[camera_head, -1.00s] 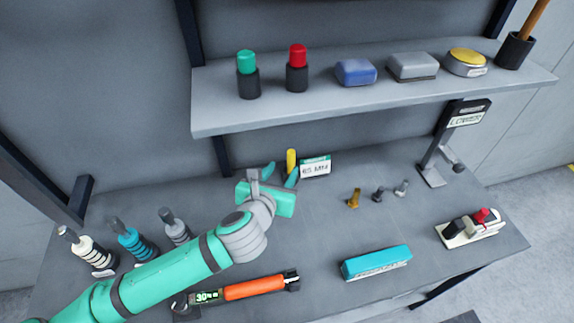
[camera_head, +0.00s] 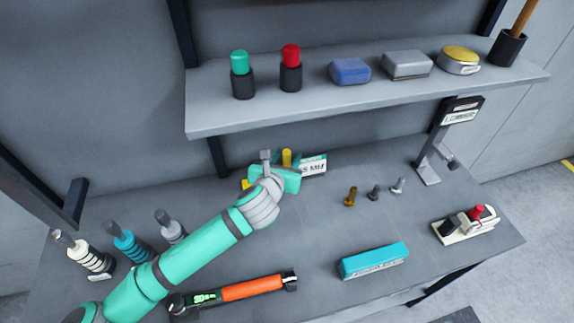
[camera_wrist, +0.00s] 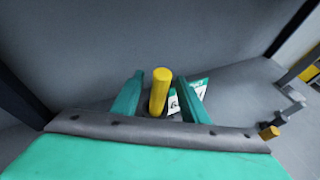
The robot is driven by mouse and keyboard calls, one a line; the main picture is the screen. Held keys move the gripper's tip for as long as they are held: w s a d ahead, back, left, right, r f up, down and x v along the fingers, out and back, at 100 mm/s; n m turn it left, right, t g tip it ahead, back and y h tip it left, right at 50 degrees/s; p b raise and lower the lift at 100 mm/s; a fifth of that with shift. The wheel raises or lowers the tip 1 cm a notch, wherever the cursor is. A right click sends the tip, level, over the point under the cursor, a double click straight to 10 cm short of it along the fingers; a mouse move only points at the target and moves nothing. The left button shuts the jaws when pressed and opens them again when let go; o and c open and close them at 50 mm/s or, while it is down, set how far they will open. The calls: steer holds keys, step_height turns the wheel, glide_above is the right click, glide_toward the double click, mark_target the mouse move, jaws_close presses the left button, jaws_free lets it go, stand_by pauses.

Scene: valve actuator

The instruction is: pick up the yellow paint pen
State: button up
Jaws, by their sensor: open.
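The yellow paint pen (camera_wrist: 159,92) stands upright between the two open teal fingers of my gripper (camera_wrist: 161,97) in the wrist view. I cannot tell whether either finger touches it. In the head view the pen's yellow top (camera_head: 287,157) shows just behind my gripper (camera_head: 274,174), which hides the lower part of the pen. A white label sign with a green band (camera_head: 313,166) stands right of the pen, partly hidden by my gripper. The same sign shows behind the right finger in the wrist view (camera_wrist: 188,96).
Several small bolts (camera_head: 374,192) stand right of my gripper. A teal box (camera_head: 373,261) and an orange torque tool (camera_head: 250,289) lie nearer the front. A shelf (camera_head: 330,112) overhangs the back of the bench (camera_head: 320,225). The bench middle is clear.

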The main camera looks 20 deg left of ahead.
jaws_close()
steer(key=shift+r, duration=0.15)
